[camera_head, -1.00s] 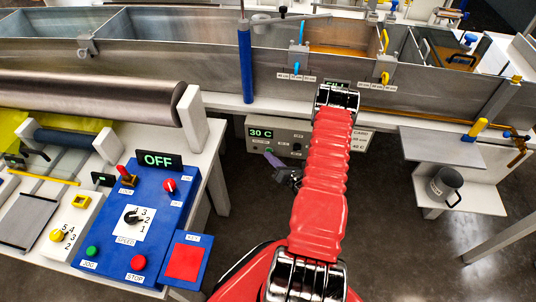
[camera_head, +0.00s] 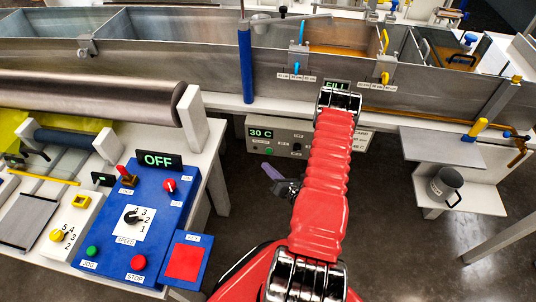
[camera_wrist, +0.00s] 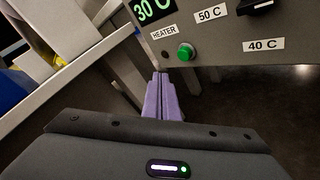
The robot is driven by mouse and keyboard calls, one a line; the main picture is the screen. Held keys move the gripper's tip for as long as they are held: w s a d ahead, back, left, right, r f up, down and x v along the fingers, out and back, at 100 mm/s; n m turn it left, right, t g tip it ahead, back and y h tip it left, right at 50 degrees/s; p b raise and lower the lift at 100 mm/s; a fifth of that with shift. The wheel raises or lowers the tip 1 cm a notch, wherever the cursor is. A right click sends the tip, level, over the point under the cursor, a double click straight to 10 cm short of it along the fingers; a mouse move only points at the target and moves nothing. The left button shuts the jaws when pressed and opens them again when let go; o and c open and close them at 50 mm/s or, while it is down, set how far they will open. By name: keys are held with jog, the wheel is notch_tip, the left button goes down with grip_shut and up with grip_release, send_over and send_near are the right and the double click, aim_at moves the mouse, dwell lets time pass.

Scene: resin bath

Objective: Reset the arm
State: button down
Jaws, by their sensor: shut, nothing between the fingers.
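My gripper (camera_head: 270,172) is in the head view left of my red arm, in front of the heater box (camera_head: 260,144). Its purple fingers also show in the wrist view (camera_wrist: 159,78), pressed together and empty. In the wrist view the fingertips lie just below the green heater button (camera_wrist: 186,53) in the picture. I cannot tell whether they touch the box. The heater display reads 30 C, and a dial (camera_head: 297,146) is beside it. My arm hides part of the box.
A blue control panel (camera_head: 108,225) with an OFF display stands at left. The long metal bath (camera_head: 170,62) runs behind, with a blue post (camera_head: 245,65). A grey mug (camera_head: 445,185) stands on a white shelf at right. The floor between has free room.

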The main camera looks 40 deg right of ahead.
jog(key=shift+s+a, duration=0.2)
jog(key=shift+a, duration=0.1)
dwell(0.4)
